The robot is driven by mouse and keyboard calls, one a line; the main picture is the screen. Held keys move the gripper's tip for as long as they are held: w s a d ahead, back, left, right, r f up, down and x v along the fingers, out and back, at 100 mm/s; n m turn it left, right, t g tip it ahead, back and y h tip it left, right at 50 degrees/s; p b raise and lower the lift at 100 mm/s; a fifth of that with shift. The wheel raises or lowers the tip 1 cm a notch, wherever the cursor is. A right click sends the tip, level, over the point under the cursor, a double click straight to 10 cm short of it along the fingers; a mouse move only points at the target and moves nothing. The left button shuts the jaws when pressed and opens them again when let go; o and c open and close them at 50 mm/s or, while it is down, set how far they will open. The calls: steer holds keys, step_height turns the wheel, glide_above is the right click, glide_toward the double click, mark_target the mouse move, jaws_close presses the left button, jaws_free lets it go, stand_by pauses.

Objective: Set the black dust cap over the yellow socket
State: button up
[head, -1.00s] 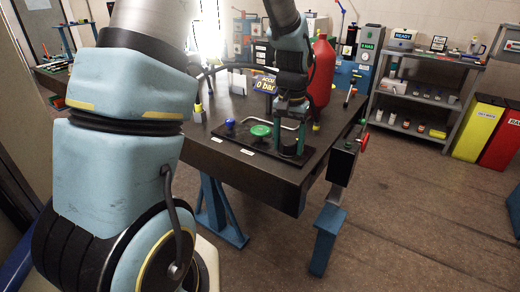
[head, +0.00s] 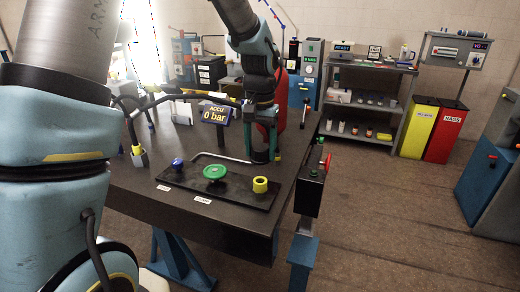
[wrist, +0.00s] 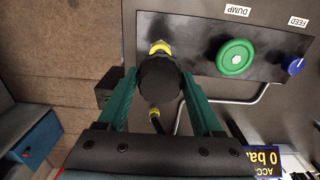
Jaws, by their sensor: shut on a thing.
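The yellow socket (head: 260,184) stands upright at the right end of the black panel (head: 225,190) on the table. In the wrist view the socket (wrist: 160,47) shows just beyond the cap and is partly hidden by it. My gripper (head: 264,155) is behind the socket in the head view, with its fingers pointing down. In the wrist view its green fingers are shut on the round black dust cap (wrist: 160,82). The cap is apart from the socket in the head view, where the socket's open top shows.
A green handwheel (head: 214,172) and a blue knob (head: 178,164) sit on the panel. A bent metal bar (head: 222,157) runs behind them. The "0 bar" display (head: 214,114) and a red cylinder (head: 282,110) stand near my arm. A black box (head: 311,190) hangs at the table's right edge.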

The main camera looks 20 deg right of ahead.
stand_by(0.3)
steer(key=b, duration=0.3)
glide_above(260, 180)
steer(key=s, duration=0.1)
steer(key=shift+s+a+f, duration=0.1)
steer(key=shift+a+f, duration=0.05)
steer(key=shift+f, duration=1.3)
steer(key=shift+s+a+f, duration=0.1)
steer(key=shift+f, duration=1.35)
steer(key=shift+f+b, duration=1.1)
steer(key=shift+f, duration=1.15)
steer(key=o, duration=1.4)
steer(key=shift+c, duration=0.2)
step_height(260, 180, up, 11)
steer(key=shift+f+b, duration=0.1)
steer(key=shift+b, duration=0.65)
steer(key=shift+w+a, duration=0.1)
